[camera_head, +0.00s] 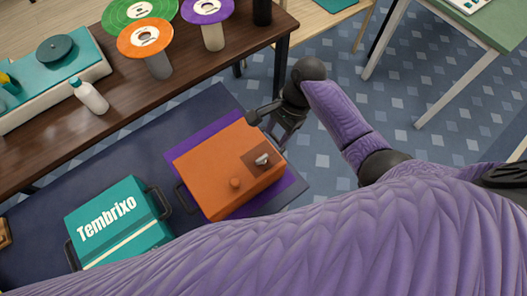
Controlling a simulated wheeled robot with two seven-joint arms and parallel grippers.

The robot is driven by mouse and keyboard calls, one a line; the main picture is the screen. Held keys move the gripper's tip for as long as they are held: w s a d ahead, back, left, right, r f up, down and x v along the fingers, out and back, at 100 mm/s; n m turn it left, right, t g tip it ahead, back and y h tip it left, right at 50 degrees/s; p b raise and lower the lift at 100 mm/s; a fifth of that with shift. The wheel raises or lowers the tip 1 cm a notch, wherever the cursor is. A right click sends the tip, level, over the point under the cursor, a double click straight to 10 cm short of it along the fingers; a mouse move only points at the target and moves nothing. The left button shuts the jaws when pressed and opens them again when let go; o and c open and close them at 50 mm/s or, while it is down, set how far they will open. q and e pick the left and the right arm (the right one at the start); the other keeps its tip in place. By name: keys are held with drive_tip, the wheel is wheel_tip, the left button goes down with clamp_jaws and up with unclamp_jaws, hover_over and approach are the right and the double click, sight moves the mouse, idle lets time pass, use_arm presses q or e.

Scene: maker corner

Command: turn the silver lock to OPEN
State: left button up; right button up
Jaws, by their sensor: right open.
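The silver lock (262,159) is a small silver knob on a brown square plate on top of an orange box (208,165), near its right corner. Any OPEN marking is too small to read. My right gripper (270,122) is black and open, at the box's upper right corner, a little above the lock in the picture. I see nothing between its fingers. It looks apart from the lock; whether a finger touches the box edge I cannot tell. My left gripper is not in view.
A teal Tembrixo case (131,236) stands to the left. A dark wooden table (185,88) holds a white bottle (89,95) and several discs on stands. Patterned floor is open at right.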

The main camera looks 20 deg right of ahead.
sight(263, 158)
drive_tip(key=shift+m, duration=0.3)
drive_tip(key=b+x, duration=0.4)
drive_tip(key=x, duration=0.4)
drive_tip(key=shift+w+a+f, duration=0.1)
drive_tip(key=shift+w+f, duration=0.05)
drive_tip(key=shift+f, duration=0.1)
drive_tip(key=shift+a+f+b, duration=0.2)
drive_tip(key=shift+f+b, duration=0.1)
clamp_jaws()
